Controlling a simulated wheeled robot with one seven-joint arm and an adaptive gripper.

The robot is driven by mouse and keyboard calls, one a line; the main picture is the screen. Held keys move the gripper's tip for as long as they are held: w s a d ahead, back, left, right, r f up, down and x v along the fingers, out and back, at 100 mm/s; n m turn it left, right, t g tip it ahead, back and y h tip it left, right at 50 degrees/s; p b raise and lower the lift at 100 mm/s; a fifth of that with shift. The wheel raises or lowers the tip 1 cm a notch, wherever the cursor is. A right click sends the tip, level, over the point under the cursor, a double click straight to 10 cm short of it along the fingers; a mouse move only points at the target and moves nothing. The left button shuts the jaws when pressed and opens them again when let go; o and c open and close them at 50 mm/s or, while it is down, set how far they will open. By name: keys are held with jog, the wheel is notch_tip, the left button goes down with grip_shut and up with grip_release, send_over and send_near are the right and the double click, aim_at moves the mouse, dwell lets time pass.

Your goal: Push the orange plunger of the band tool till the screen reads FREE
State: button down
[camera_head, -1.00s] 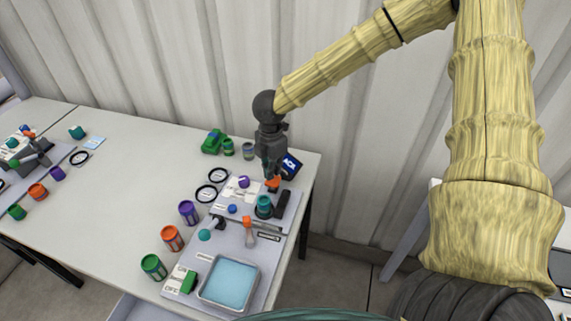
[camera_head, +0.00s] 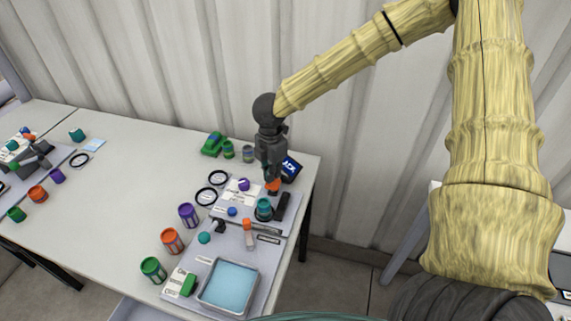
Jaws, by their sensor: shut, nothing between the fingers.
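The orange plunger (camera_head: 273,186) is at the back of the band tool, on the grey board near the table's right end. My gripper (camera_head: 268,178) points down with its fingers shut and empty, right at the top of the plunger. It partly hides the plunger, and I cannot tell whether they touch. A teal jar (camera_head: 264,207) stands in front of the plunger, beside a dark upright block (camera_head: 281,206). The dark blue screen (camera_head: 291,169) is just right of my gripper. It carries short white letters, too small to read surely.
Purple (camera_head: 188,214), orange (camera_head: 172,240) and green (camera_head: 153,268) jars line the front left. A blue tray (camera_head: 229,284) is in front. The wall is close behind.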

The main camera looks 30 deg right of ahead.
aim_at(273, 183)
jog(key=shift+f, duration=0.3)
jog(key=shift+f+b, duration=1.15)
jog(key=shift+f, duration=0.75)
jog(key=shift+r, duration=0.2)
jog(key=shift+r+p, duration=1.9)
jog(key=shift+r, duration=0.1)
